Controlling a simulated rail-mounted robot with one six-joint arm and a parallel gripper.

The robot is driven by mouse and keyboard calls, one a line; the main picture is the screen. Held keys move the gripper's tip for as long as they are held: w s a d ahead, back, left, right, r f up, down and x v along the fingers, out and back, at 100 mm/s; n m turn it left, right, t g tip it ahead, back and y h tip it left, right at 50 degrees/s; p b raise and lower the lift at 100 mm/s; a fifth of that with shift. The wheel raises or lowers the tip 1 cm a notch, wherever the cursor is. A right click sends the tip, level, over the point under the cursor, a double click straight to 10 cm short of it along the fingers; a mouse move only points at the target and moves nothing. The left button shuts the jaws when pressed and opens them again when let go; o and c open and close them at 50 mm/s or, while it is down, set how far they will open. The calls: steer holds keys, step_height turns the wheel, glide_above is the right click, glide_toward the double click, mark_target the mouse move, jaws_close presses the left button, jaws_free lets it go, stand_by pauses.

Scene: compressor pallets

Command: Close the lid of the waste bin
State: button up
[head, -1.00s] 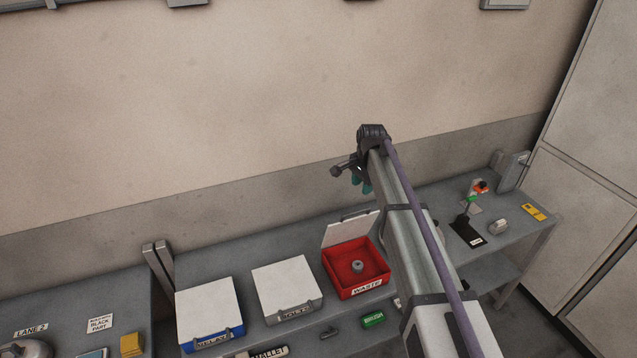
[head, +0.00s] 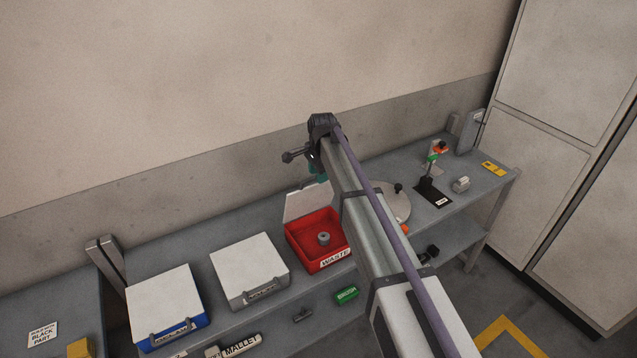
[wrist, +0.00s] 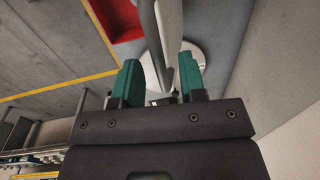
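The red waste bin (head: 321,267) stands on the bench with its pale lid (head: 303,202) raised at the back, leaning towards the wall. A grey round part lies inside the bin. My gripper (head: 316,172) is close above the lid's top edge, and my arm hides the bin's right side. In the wrist view my gripper (wrist: 160,78) has its teal fingers apart. A pale, edge-on panel, apparently the lid (wrist: 167,25), runs between them in the picture. I cannot tell whether the fingers reach around it or touch it. The bin (wrist: 121,15) shows at the top.
A closed grey box (head: 250,272) and a closed blue box (head: 168,305) stand left of the bin. A pale round disc (head: 396,205) and a small stand (head: 434,190) are to the right. The wall rises behind.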

jaws_close()
stand_by(0.3)
steer(key=shift+d, duration=0.1)
